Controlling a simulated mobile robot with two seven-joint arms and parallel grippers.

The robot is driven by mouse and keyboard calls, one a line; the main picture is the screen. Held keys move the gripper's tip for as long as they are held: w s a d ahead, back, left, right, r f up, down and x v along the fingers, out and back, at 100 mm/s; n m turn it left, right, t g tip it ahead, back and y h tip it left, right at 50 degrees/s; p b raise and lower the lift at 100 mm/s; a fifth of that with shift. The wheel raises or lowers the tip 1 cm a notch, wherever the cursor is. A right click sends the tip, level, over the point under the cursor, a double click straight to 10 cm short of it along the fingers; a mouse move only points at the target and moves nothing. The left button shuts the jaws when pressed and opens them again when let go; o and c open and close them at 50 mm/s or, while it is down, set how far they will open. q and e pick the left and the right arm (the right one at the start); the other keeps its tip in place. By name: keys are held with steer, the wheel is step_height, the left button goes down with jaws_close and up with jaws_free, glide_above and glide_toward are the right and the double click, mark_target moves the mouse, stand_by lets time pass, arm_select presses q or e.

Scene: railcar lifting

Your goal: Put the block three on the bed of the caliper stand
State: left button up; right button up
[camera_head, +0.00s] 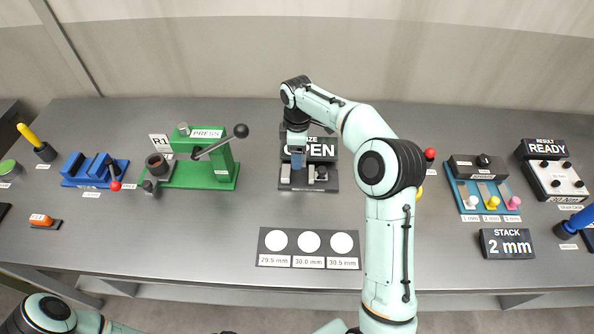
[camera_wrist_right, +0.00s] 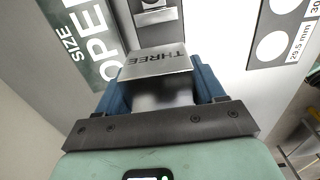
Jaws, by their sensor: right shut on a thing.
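The caliper stand (camera_head: 325,187) is near the middle of the table, with a dark display behind it reading SIZE OPEN (camera_head: 322,150). Its display also shows in the right wrist view (camera_wrist_right: 95,45). My right gripper (camera_head: 298,160) is over the left part of the stand, pointing down. In the right wrist view its blue fingers (camera_wrist_right: 160,85) are shut on block three, a grey metal block marked THREE (camera_wrist_right: 157,62). The arm and gripper hide part of the stand. I cannot tell whether the block touches the bed. My left gripper is not in view.
A green press (camera_head: 205,170) with a lever stands to the left. A card with three white circles (camera_head: 309,249) lies in front of the stand. On the right are a rack with coloured tabs (camera_head: 484,190), a STACK 2 mm sign (camera_head: 508,244) and a READY box (camera_head: 555,175).

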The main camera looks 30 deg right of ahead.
mark_target(298, 178)
steer(key=f, duration=0.3)
steer(key=shift+s, duration=0.25)
step_height(298, 178, down, 5)
steer(key=shift+f+b, duration=0.2)
steer(key=shift+b, duration=0.2)
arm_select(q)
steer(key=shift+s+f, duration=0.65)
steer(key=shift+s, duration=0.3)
arm_select(e)
steer(key=shift+w, duration=0.1)
steer(key=shift+f, duration=0.15)
steer(key=o, duration=1.3)
